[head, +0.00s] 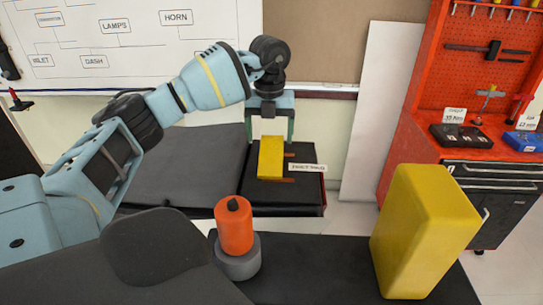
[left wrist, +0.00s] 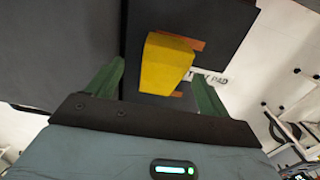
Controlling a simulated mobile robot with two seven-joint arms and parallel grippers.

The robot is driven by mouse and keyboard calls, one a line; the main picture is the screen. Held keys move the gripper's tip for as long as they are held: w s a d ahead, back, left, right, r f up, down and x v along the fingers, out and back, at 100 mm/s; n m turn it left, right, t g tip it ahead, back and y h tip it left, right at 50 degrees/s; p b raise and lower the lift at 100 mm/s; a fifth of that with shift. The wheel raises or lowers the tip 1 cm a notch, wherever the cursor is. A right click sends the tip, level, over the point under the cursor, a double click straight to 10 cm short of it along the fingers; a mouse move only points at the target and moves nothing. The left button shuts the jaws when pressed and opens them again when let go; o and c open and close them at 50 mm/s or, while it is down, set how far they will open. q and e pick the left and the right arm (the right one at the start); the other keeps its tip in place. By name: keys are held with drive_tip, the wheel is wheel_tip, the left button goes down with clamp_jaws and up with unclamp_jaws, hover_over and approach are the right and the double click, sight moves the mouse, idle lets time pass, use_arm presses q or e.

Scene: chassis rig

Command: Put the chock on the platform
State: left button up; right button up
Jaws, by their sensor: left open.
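The yellow chock (head: 270,160) sits on a black pad (head: 295,205) that has orange marks and a white label, which I take as the platform. My left gripper (head: 270,138) is above the chock, pointing down, with its green fingers apart. In the left wrist view the chock (left wrist: 166,66) lies ahead of the open fingers (left wrist: 158,85), on the dark pad (left wrist: 215,20) between two orange strips. I see no finger pressing on it. The exact height gap between fingers and chock cannot be told. My right gripper is not in view.
An orange cylinder on a grey base (head: 236,235) and a large yellow block (head: 425,232) stand on the near dark surface. A dark grey surface (head: 190,165) lies left of the pad. A red tool bench (head: 480,130) stands at right, a whiteboard (head: 130,40) behind.

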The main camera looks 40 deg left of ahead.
sight(272, 141)
use_arm(q)
drive_tip(key=shift+w+f, duration=0.15)
drive_tip(key=shift+f, duration=1.25)
drive_tip(key=shift+w+f, duration=0.15)
drive_tip(key=shift+f, duration=1.2)
drive_tip(key=shift+d, duration=0.1)
drive_tip(key=shift+r, duration=0.1)
drive_tip(key=c, duration=1.4)
drive_tip(key=shift+r, duration=0.45)
drive_tip(key=r, duration=0.2)
drive_tip(key=shift+s+d+r, duration=0.15)
drive_tip(key=shift+s+r, duration=0.05)
drive_tip(key=shift+r, duration=0.1)
drive_tip(key=s+d+r, duration=0.1)
drive_tip(key=s+d, duration=0.7)
drive_tip(key=s, duration=0.5)
drive_tip(key=shift+r, duration=0.2)
